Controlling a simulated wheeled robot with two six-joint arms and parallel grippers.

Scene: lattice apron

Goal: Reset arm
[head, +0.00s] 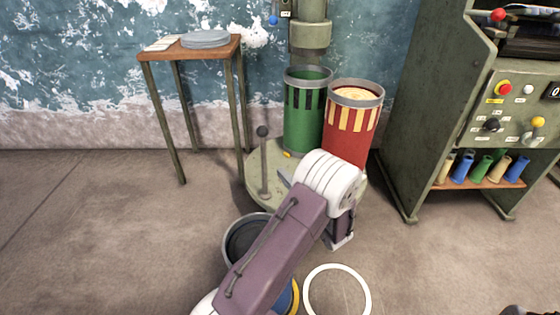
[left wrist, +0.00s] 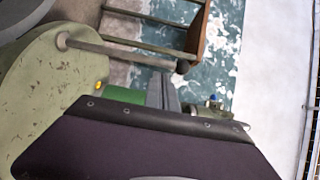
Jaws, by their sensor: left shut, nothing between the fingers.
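My left arm reaches in from the bottom of the head view, with a purple link and a white joint. My left gripper (head: 285,178) is mostly hidden behind that joint; only a small grey part shows, just right of the lever (head: 264,165). In the left wrist view, the grey fingers of my left gripper (left wrist: 163,92) are together and empty, close to the lever's dark ball (left wrist: 183,67). I cannot tell whether they touch it. My right gripper is not in view.
A round green base (head: 258,160) carries the lever, a green drum (head: 304,125) and a red drum (head: 345,140). A small table (head: 222,50) stands left, a control cabinet (head: 425,120) right. A grey bin (head: 240,235) and white ring (head: 312,280) lie near my arm. Left floor is clear.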

